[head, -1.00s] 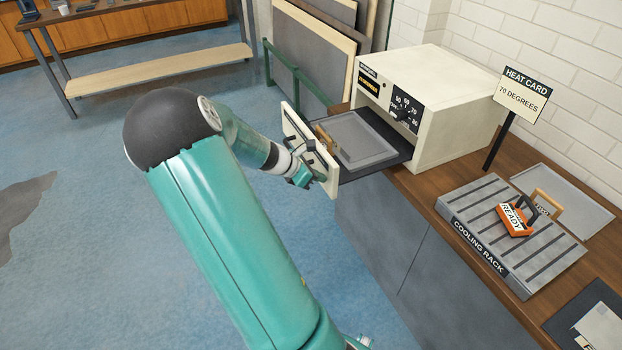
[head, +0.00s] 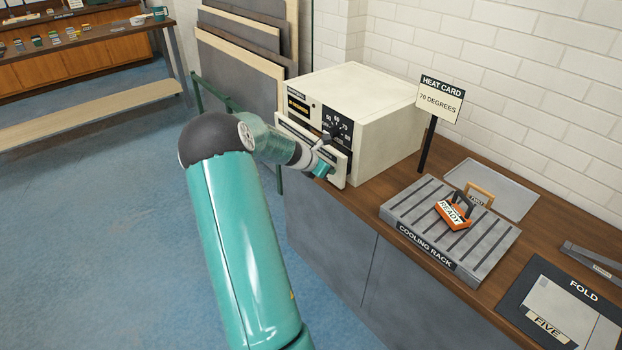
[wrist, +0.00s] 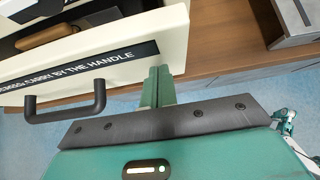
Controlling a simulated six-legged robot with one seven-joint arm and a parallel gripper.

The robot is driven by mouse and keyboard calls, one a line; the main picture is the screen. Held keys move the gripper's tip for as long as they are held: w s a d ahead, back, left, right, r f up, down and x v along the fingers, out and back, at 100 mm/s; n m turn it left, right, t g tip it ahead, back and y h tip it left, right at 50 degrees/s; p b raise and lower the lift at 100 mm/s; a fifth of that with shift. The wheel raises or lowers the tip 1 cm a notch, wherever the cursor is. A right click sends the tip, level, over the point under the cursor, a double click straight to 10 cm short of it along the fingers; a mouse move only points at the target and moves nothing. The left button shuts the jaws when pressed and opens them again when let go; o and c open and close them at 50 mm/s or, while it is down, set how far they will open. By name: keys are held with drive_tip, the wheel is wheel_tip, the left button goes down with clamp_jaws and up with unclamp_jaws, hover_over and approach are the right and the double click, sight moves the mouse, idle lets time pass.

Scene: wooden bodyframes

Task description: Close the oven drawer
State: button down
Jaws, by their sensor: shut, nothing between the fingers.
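The cream oven (head: 370,95) stands on the wooden counter, with a dial and a dark display on its front. Its drawer front (head: 342,165) is at or close to the oven face in the head view. In the wrist view the drawer front (wrist: 110,58) has a black bar handle (wrist: 65,105) and a label strip. Above its top edge a wooden handle (wrist: 48,37) inside the drawer still shows, so a gap is visible. My gripper (head: 322,170) is shut and empty, against or very near the drawer front. In the wrist view its fingers (wrist: 158,88) are beside the bar handle; contact is unclear.
A cooling rack (head: 450,222) with an orange READY tag (head: 453,214) lies on the counter to the right. A heat card (head: 440,98) stands on a post beside the oven. Boards (head: 240,65) lean behind the oven. Blue floor is open at left.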

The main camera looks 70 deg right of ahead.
sight(335, 165)
drive_tip(key=s+d, duration=0.1)
drive_tip(key=d, duration=0.2)
drive_tip(key=shift+s, duration=0.4)
drive_tip(key=shift+s+d+r, duration=0.1)
drive_tip(key=shift+s+d, duration=0.05)
drive_tip(key=shift+d, duration=0.1)
